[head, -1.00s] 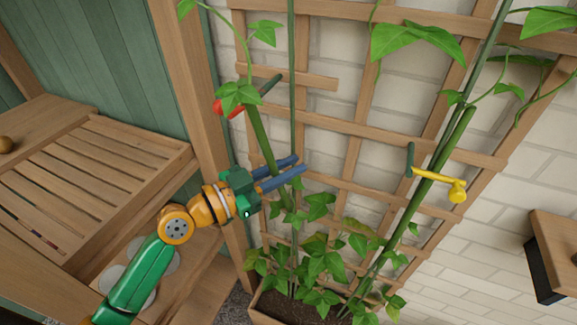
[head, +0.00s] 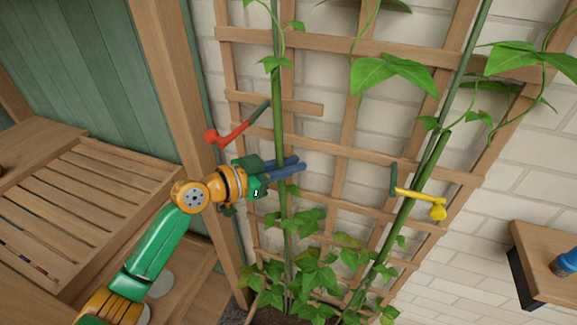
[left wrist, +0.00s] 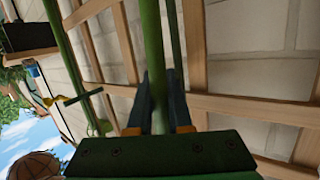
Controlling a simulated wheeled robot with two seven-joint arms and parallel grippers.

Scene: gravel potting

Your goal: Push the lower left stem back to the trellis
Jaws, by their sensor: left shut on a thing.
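The lower left stem (head: 278,120) is a thick green stem, now nearly upright along the left part of the wooden trellis (head: 340,145). My left gripper (head: 296,167) has its blue fingers around this stem at mid-height and is shut on it. In the left wrist view the stem (left wrist: 152,50) runs between the two fingers (left wrist: 158,100). A thinner green stem or cane (left wrist: 174,40) runs close beside it against the trellis bars. Whether the stem touches the trellis is hard to tell. My right gripper is not in view.
A red clip with a dark handle (head: 228,132) sits left of the stem. A yellow clip (head: 425,200) is at the right stem (head: 415,190). A slatted wooden bench (head: 110,190) stands left, a small wooden shelf (head: 545,255) right. Leaves (head: 315,275) crowd the base.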

